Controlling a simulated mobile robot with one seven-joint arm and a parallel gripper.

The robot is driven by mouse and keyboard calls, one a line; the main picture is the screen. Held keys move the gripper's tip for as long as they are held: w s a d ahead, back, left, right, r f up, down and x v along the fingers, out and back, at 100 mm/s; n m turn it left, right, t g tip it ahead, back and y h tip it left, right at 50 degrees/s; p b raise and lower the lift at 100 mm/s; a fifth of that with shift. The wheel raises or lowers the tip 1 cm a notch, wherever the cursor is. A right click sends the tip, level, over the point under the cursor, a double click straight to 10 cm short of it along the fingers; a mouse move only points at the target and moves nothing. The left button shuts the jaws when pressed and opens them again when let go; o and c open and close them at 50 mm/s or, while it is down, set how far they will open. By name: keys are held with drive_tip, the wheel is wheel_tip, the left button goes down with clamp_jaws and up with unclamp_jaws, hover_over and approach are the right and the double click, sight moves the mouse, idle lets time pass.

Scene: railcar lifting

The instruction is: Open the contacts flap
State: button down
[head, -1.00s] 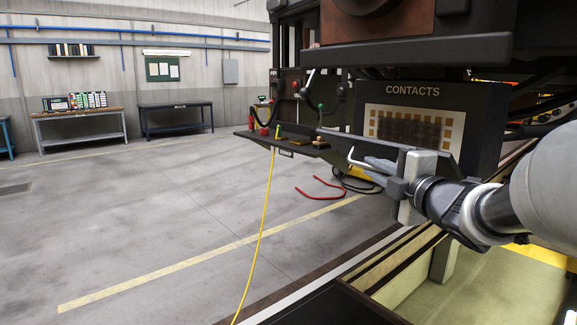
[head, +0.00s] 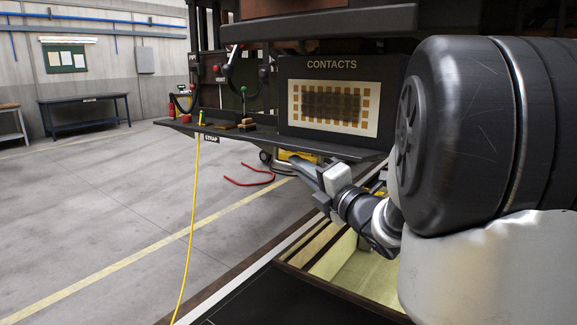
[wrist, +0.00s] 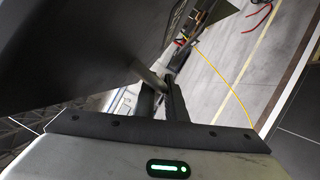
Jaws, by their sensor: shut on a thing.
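The black panel marked CONTACTS (head: 333,105) faces me in the head view, its grid of gold contacts fully exposed. A dark plate, which looks like the contacts flap (head: 345,149), lies nearly flat along the panel's bottom edge. My gripper (head: 306,170) is under the outer edge of this plate. In the wrist view my gripper (wrist: 163,85) is shut on a grey rod-like handle (wrist: 144,73). A large dark surface (wrist: 75,45) fills the upper left there, probably the plate's underside. The handle is hidden in the head view.
A shelf (head: 200,127) with small parts stands left of the panel. A yellow cable (head: 190,235) hangs from it to the floor. A red hose (head: 248,182) lies on the floor. A pit (head: 365,268) opens below my gripper.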

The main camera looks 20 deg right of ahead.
drive_tip(key=shift+r, duration=0.1)
drive_tip(key=c, duration=1.8)
unclamp_jaws()
drive_tip(key=shift+w, duration=0.1)
drive_tip(key=v, duration=1.7)
drive_tip(key=shift+s+d+p, duration=0.1)
drive_tip(key=shift+s+p, duration=0.1)
drive_tip(key=shift+p, duration=0.1)
